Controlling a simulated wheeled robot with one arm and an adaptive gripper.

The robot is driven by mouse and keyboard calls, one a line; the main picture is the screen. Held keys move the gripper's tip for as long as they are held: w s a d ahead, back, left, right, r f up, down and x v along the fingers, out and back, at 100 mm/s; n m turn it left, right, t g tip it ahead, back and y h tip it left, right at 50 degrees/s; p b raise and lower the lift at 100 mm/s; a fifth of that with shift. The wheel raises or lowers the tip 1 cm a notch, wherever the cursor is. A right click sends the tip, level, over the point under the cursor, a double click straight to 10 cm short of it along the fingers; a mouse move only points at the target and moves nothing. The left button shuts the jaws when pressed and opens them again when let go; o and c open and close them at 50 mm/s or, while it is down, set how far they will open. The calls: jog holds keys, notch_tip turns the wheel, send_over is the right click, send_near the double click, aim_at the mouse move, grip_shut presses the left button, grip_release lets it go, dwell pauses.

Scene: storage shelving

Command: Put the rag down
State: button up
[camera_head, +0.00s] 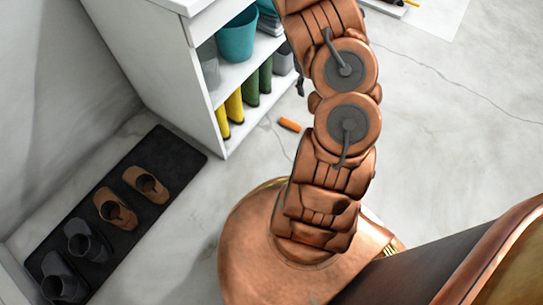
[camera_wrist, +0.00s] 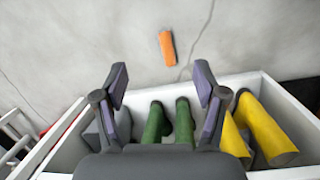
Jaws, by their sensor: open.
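A small orange object (camera_head: 289,124) lies on the grey floor just right of the white shelf unit. It also shows in the wrist view (camera_wrist: 167,48), ahead of the fingertips. It looks like a short roll, and I cannot tell for sure that it is the rag. No other thing that looks like a rag is in view. My gripper (camera_wrist: 160,84) is open, with its two fingers wide apart and nothing between them. The orange object is apart from the fingers. In the head view my arm hides most of the gripper.
The white shelf unit (camera_head: 216,121) holds yellow boots (camera_head: 234,107), green boots (camera_head: 250,88) and a teal bucket (camera_head: 236,37). In the wrist view, yellow boots (camera_wrist: 262,130) and green boots (camera_wrist: 157,124) are close to the fingers. A dark mat (camera_head: 165,205) with shoes lies left.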

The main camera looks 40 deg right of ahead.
jog(key=s+a+r+m, duration=0.1)
jog(key=s+a+r, duration=0.3)
jog(key=a+r, duration=0.65)
jog(key=s+a+r+m, duration=0.1)
jog(key=s+a+r, duration=0.2)
jog(key=a+r, duration=0.75)
jog(key=s+a+r+g, duration=0.1)
jog(key=s+a+r, duration=0.1)
jog(key=s+a, duration=0.6)
jog(key=s+a+r+n+g+y, duration=0.1)
jog(key=s+a+r, duration=0.2)
jog(key=s+a, duration=0.5)
jog(key=shift+s+r, duration=0.15)
jog(key=shift+s, duration=1.05)
jog(key=shift+a, duration=0.1)
